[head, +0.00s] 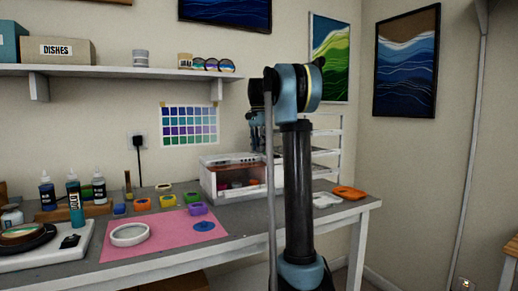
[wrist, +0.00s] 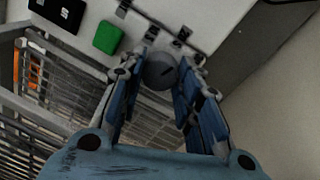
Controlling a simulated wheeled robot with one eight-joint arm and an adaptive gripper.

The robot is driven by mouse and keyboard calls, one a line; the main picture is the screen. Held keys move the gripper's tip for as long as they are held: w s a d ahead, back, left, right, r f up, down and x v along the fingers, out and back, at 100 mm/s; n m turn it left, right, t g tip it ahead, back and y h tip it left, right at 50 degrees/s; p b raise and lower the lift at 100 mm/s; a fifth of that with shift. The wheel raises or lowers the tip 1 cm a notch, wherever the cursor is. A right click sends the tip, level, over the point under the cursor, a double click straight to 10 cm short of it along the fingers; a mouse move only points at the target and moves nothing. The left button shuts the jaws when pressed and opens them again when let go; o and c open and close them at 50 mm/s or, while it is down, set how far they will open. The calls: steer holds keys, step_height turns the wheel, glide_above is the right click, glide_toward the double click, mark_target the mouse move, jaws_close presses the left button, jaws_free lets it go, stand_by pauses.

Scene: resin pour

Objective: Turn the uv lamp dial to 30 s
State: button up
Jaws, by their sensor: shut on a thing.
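The uv lamp (head: 213,186) is a white box with a clear orange-tinted front, at the back right of the bench. In the wrist view its pale face (wrist: 215,15) fills the top. The dial (wrist: 160,71) is a round grey knob with a short dark mark. My gripper (wrist: 172,62) has its blue fingers on either side of the dial and is shut on it. A green button (wrist: 108,37) and a black display (wrist: 66,12) sit left of the dial. The display is cut off and I cannot read its setting. My arm hides part of the lamp in the head view.
A white wire rack (head: 327,152) stands right of the lamp, close to my gripper; its bars (wrist: 60,95) fill the left of the wrist view. An orange item (head: 349,192) lies at the bench's right end.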

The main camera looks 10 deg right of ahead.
steer(key=m, duration=0.5)
steer(key=shift+w+a+y, duration=0.1)
steer(key=shift+y, duration=0.2)
steer(key=shift+m, duration=0.4)
steer(key=o, duration=1.1)
steer(key=shift+w, duration=0.1)
steer(key=shift+n, duration=0.3)
